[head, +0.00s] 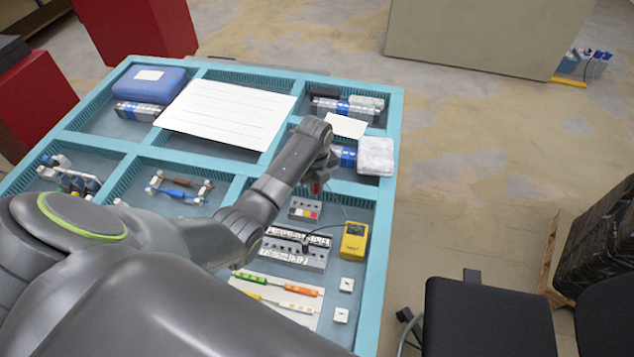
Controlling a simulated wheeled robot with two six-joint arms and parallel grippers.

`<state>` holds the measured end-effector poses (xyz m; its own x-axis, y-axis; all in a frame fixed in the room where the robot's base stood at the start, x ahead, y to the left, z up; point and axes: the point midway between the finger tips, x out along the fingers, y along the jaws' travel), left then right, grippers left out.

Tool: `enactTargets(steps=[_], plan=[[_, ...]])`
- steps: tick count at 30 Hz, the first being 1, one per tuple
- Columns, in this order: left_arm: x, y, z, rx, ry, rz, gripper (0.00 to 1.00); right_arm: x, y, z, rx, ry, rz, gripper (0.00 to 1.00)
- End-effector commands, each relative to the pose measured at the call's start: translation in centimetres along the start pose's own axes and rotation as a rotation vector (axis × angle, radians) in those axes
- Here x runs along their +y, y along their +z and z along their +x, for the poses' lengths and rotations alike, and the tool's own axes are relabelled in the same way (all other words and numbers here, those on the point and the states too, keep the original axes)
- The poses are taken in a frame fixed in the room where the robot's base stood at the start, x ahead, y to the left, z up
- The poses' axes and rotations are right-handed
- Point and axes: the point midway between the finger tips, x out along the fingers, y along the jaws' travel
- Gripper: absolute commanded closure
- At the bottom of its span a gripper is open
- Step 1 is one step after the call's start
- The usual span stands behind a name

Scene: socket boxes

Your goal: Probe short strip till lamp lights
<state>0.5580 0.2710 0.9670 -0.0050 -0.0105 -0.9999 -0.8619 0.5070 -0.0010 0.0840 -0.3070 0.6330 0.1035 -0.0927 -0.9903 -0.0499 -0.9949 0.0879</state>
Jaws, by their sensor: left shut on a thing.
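My left gripper (318,184) reaches in over the right-hand compartment of the teal tray, pointing down. It is shut on a small red probe (316,188), mostly hidden by the fingers. Just below it is the short grey socket strip (303,210) with coloured labels; I cannot tell whether the probe touches it. A longer grey socket strip (297,249) with white labels lies nearer. A yellow tester (354,240) stands at its right, with a dark lead running to the long strip and a thin one rising toward the gripper. Its lamp is too small to read. My right gripper is out of view.
A white card (285,297) with coloured sticks lies nearest, and two white blocks (341,315) sit beside it. A white sheet (226,113), a blue case (150,84) and a grey-white pad (376,156) lie farther back. My arm hides much of the left front.

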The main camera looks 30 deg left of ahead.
Motion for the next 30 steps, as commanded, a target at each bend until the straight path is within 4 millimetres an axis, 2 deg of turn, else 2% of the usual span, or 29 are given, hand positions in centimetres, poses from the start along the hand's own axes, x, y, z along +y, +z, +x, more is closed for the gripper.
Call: enactTargets(steps=[2,3,11,12,13,30], plan=[[0.0,0.0,1.1,0.001,0.002,0.000,1.00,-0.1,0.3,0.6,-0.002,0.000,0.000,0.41],[0.0,0.0,1.9,0.000,0.001,0.000,1.00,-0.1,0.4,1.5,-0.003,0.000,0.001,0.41],[0.0,0.0,4.9,-0.001,0.000,-0.001,1.00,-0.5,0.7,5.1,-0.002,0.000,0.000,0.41],[0.0,0.0,4.0,-0.001,0.000,-0.001,1.00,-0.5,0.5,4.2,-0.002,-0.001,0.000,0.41],[0.0,0.0,3.9,-0.001,0.000,-0.001,1.00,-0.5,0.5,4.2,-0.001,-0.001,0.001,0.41],[0.0,0.0,3.9,0.000,0.001,-0.001,1.00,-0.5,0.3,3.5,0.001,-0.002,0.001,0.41]])
